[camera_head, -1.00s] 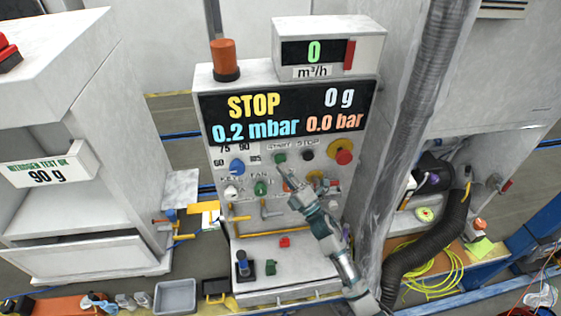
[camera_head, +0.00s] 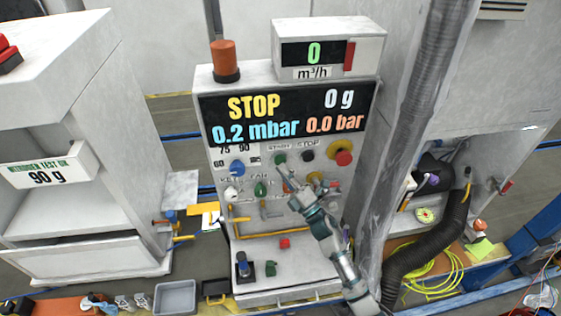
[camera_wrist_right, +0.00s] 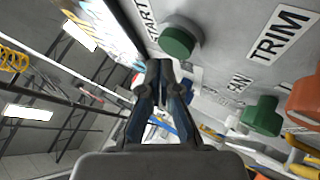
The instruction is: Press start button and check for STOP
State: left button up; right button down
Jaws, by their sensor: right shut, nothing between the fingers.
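The charging panel's display (camera_head: 286,110) reads STOP in yellow, 0 g, 0.2 mbar and 0.0 bar. The green start button (camera_head: 280,158) is below the display, with the black stop button (camera_head: 307,155) to its right. My right gripper (camera_head: 288,175) is shut and empty, just below and right of the start button in the head view. The right wrist view shows its fingertips (camera_wrist_right: 160,72) close to the green button (camera_wrist_right: 178,40) under the START label, seemingly apart from it. My left gripper is not in view.
A red emergency knob (camera_head: 344,157) on yellow sits right of the stop button. A blue knob (camera_head: 237,166) and a green FAN knob (camera_head: 261,188) lie left of my right gripper. A flow meter (camera_head: 328,50) reading 0 tops the cabinet. A grey hose (camera_head: 430,90) runs down the right side.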

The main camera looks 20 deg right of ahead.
jog(key=shift+w, duration=0.1)
dwell(0.3)
jog(key=shift+w, duration=0.3)
jog(key=shift+w+d, duration=0.2)
jog(key=shift+w, duration=0.2)
dwell(0.7)
jog(key=shift+r, duration=0.1)
jog(key=shift+s+a, duration=0.25)
jog(key=shift+s, duration=0.6)
jog(key=s, duration=0.2)
jog(key=s+a+p, duration=0.1)
jog(key=s, duration=0.1)
jog(key=shift+s+a, duration=0.15)
jog(key=shift+s, duration=0.25)
dwell(0.8)
